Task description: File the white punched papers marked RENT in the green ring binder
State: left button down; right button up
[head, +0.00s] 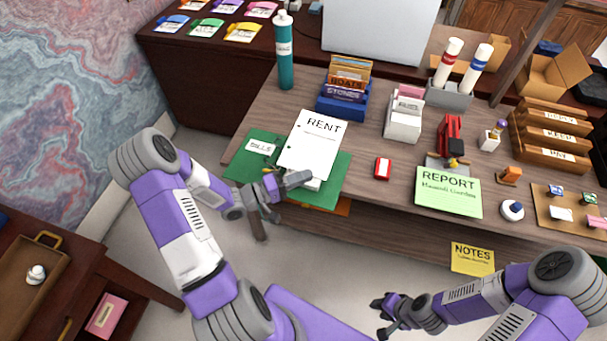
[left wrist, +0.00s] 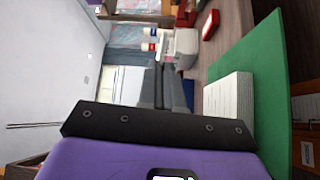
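The white RENT papers (head: 318,140) lie over the middle and right of the open green ring binder (head: 333,172), reaching past its far edge. Punched holes show along their left side. A white label reading BILLS (head: 261,146) is on the binder's left side. My left gripper (head: 306,178) is at the papers' near edge, its fingers together. In the left wrist view the fingers (left wrist: 168,85) look empty, just above white pages (left wrist: 230,97) on the green cover (left wrist: 262,60). The rings are hidden. My right gripper (head: 377,318) is open and empty, low in front of the desk.
A blue sorter (head: 341,104) stands behind the papers. A red block (head: 383,168) and a green REPORT sheet (head: 448,192) lie to the right. A white card box (head: 403,120) and a teal bottle (head: 285,52) stand farther back.

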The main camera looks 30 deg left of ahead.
aim_at(302, 201)
pick_arm(q)
notch_tip(302, 201, down, 4)
jog(key=shift+s+r+n+y, duration=0.15)
jog(key=shift+n+y, duration=0.15)
jog(key=shift+n, duration=0.6)
jog(key=shift+f+b, duration=0.55)
jog(key=shift+f, duration=0.45)
jog(key=shift+p, duration=0.45)
dwell(0.7)
jog(key=shift+f+b, duration=1.65)
jog(key=shift+f, duration=0.6)
jog(key=c, duration=1.2)
grip_release()
jog(key=shift+c, duration=0.2)
jog(key=p+v, duration=0.1)
jog(key=v, duration=0.6)
jog(key=shift+s+a, duration=0.15)
jog(key=shift+s, duration=0.05)
